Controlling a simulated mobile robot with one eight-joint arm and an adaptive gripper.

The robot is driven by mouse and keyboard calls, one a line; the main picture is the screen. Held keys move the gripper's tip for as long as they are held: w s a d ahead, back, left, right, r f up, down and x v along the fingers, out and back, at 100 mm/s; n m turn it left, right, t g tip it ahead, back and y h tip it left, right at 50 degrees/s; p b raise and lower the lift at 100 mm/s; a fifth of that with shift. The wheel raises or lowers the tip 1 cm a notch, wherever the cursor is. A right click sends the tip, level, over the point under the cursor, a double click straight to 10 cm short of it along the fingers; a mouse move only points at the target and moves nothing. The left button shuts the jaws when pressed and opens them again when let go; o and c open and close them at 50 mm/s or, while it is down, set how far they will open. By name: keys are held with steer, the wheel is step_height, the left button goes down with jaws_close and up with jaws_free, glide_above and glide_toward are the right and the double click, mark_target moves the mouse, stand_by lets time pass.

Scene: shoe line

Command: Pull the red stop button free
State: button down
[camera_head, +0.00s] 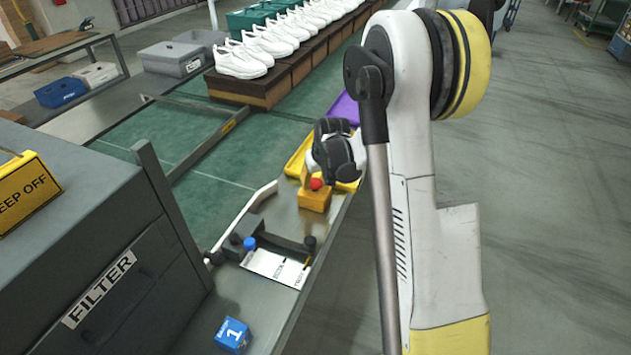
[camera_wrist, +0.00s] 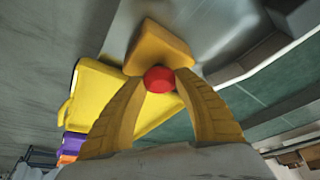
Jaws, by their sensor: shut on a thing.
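The red stop button (camera_head: 316,184) sits on a yellow-orange box (camera_head: 314,201) on the grey ledge beside the green conveyor. In the wrist view the red button (camera_wrist: 159,79) lies between the tips of my gripper (camera_wrist: 160,88), with the yellow box (camera_wrist: 160,47) just beyond it. Both fingertips touch the button's sides, and the gripper is shut on it. In the head view my gripper (camera_head: 318,172) is just above the button, and its fingers are mostly hidden by the wrist. The button appears seated against the box.
A yellow tray (camera_head: 297,163) and a purple tray (camera_head: 345,107) lie behind the box. White shoes (camera_head: 240,60) line the conveyor.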

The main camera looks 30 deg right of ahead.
steer(key=shift+r+p, duration=0.5)
steer(key=shift+r, duration=0.35)
steer(key=c, duration=0.8)
jaws_free()
steer(key=shift+f, duration=0.1)
steer(key=v, duration=1.2)
steer(key=shift+w, duration=0.1)
